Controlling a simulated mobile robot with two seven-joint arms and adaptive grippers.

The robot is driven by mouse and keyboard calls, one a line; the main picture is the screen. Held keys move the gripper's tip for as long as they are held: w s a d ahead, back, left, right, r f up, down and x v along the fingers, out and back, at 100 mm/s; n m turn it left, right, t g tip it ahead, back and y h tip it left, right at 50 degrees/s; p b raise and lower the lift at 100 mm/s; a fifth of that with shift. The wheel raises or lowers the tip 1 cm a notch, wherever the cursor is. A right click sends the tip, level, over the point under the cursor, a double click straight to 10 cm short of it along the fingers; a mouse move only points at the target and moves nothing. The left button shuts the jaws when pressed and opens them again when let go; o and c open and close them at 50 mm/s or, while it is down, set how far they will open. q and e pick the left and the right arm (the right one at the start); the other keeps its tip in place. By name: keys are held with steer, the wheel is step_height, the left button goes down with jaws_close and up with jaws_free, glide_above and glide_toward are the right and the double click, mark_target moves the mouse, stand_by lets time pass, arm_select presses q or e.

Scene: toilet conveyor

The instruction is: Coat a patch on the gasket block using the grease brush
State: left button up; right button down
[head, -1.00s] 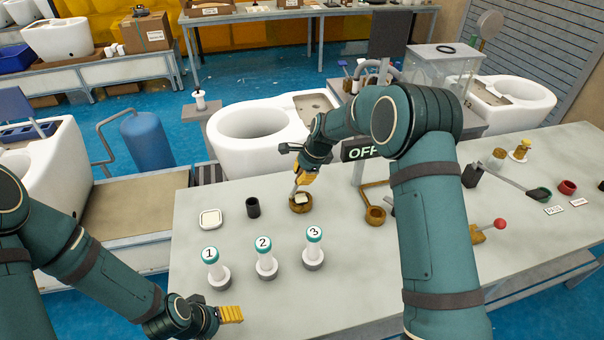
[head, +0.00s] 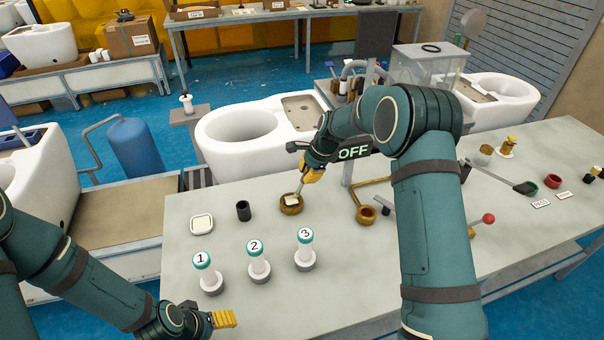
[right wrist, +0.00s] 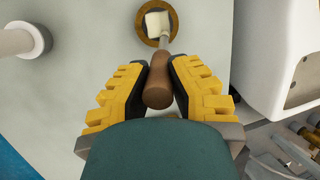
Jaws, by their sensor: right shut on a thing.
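My right gripper (head: 313,175) is shut on the grease brush, whose brown wooden handle (right wrist: 158,86) shows between the yellow fingers in the right wrist view. A white square pad (head: 202,223) lies further left; I cannot tell which piece is the gasket block. My left gripper (head: 223,319) is low over the table's front, its jaw gap unclear.
The front middle table is clear.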

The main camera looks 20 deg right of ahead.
steer(key=shift+d, duration=0.55)
arm_select(q)
steer(key=shift+r+p, duration=0.65)
steer(key=shift+p, duration=0.05)
arm_select(e)
steer(key=a, duration=0.6)
arm_select(q)
steer(key=shift+r+p, duration=1.35)
steer(key=shift+f, duration=0.1)
arm_select(e)
steer(key=shift+r, duration=3)
